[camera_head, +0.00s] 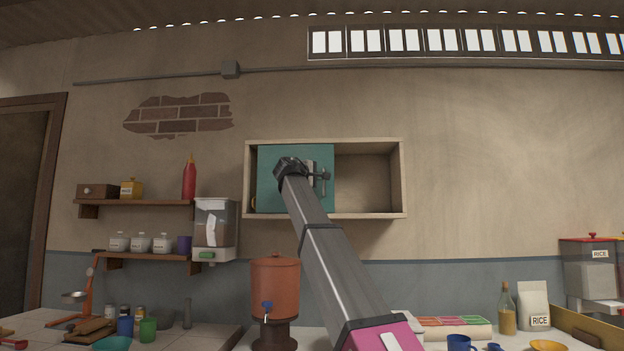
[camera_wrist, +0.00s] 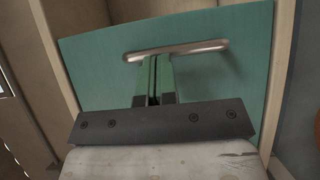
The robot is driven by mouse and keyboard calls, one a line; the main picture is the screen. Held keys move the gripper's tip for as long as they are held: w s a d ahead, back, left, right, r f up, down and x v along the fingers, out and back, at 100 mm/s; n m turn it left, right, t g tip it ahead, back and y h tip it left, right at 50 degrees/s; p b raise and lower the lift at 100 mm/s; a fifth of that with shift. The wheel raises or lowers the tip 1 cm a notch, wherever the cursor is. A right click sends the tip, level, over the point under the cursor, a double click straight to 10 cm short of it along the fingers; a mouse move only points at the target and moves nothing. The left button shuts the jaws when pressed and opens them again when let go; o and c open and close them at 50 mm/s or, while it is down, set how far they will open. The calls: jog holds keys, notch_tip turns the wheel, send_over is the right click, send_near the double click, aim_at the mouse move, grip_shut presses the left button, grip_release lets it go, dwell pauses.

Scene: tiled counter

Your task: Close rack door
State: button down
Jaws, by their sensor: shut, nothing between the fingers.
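The rack (camera_head: 404,180) is a shallow wooden box on the wall. Its flat teal door (camera_head: 268,165) covers the left part, and the right part stands open and looks empty. The door's metal bar handle (camera_head: 323,186) is near its right edge. In the wrist view the door (camera_wrist: 95,65) fills most of the picture, with the handle (camera_wrist: 190,48) across it. My gripper (camera_wrist: 155,62) is shut and empty, its fingertips at the handle bar by the door face. I cannot tell whether they touch it. My arm hides part of the door in the head view.
Left of the rack are two shelves (camera_head: 140,202) with jars, a red bottle (camera_head: 189,178) and a dispenser (camera_head: 215,225). Below, an orange pot (camera_head: 275,287) and several counter items stand near my arm. The wall right of the rack is clear.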

jog(key=d, duration=2.5)
jog(key=shift+s+d, duration=0.4)
jog(key=shift+s, duration=0.05)
